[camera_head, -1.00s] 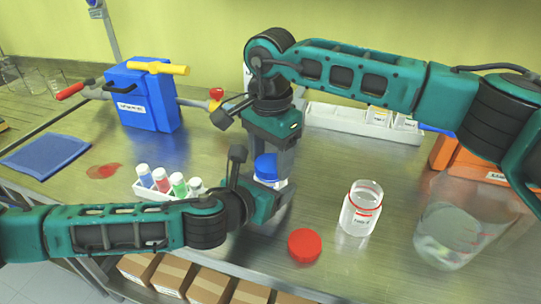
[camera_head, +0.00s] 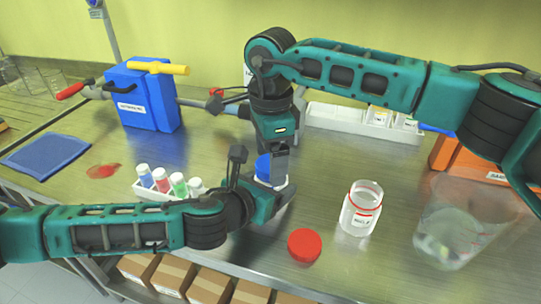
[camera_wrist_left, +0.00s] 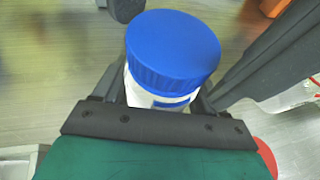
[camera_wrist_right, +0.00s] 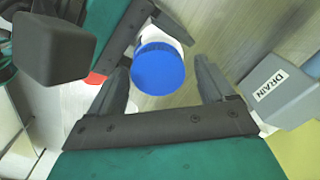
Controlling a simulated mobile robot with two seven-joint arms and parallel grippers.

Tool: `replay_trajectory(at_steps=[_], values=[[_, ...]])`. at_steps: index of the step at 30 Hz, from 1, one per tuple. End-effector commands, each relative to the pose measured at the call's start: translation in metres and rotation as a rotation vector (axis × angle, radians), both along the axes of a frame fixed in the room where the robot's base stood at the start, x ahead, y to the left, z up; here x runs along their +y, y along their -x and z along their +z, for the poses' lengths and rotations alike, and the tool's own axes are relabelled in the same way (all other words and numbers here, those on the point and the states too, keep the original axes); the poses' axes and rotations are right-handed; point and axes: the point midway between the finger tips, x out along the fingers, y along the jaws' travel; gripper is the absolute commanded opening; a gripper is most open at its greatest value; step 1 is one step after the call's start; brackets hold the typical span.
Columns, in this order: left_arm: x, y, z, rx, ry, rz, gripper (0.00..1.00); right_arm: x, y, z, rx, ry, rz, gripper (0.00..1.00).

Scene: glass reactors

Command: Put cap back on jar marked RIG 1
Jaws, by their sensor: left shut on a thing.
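A white jar (camera_wrist_left: 140,97) with a blue cap (camera_wrist_left: 172,48) on its top stands in the grip of my left gripper (camera_head: 280,188), whose fingers are shut on the jar body below the cap. The blue cap also shows in the head view (camera_head: 263,168). My right gripper (camera_wrist_right: 162,85) is above the cap. Its fingers are open, one on each side of the cap, with gaps visible. An open clear jar (camera_head: 361,208) with a red ring stands to the right, its label too blurred to read. A red cap (camera_head: 304,245) lies on the table. No RIG 1 marking is legible.
A rack of small capped vials (camera_head: 170,183) stands just left of the held jar. A large clear beaker (camera_head: 455,235) is at the right. A blue box (camera_head: 147,100) with a yellow handle stands back left, near a red spill (camera_head: 103,170). The table's front edge is close.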

Motion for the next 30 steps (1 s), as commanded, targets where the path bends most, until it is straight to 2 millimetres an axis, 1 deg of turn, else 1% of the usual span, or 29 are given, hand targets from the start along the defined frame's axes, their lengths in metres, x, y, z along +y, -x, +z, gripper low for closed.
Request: replay_trajectory(at_steps=[8,11,15,19,26,28,30], values=[[0.002,-0.002,-0.001,0.0,-0.002,0.007,0.0,0.001,0.002,0.002,0.006,0.001,0.004,0.86],[0.002,-0.002,-0.001,0.0,-0.002,0.008,0.0,0.001,0.002,0.01,0.004,-0.001,0.005,0.86],[0.002,-0.002,-0.001,0.0,-0.002,0.007,0.0,0.001,0.001,0.029,0.003,-0.001,0.004,0.86],[0.002,-0.001,-0.001,0.0,-0.002,0.006,0.0,0.0,0.001,0.043,0.003,0.0,0.003,0.86],[0.001,-0.001,-0.001,0.001,-0.001,0.004,0.0,0.0,0.001,0.045,0.005,0.001,0.003,0.86],[0.001,-0.001,-0.001,0.001,-0.001,0.004,0.0,0.0,0.001,0.045,0.004,0.0,0.005,0.82],[0.001,-0.001,-0.001,0.001,-0.001,0.004,0.0,0.0,0.001,0.046,0.004,0.0,0.021,0.82]])
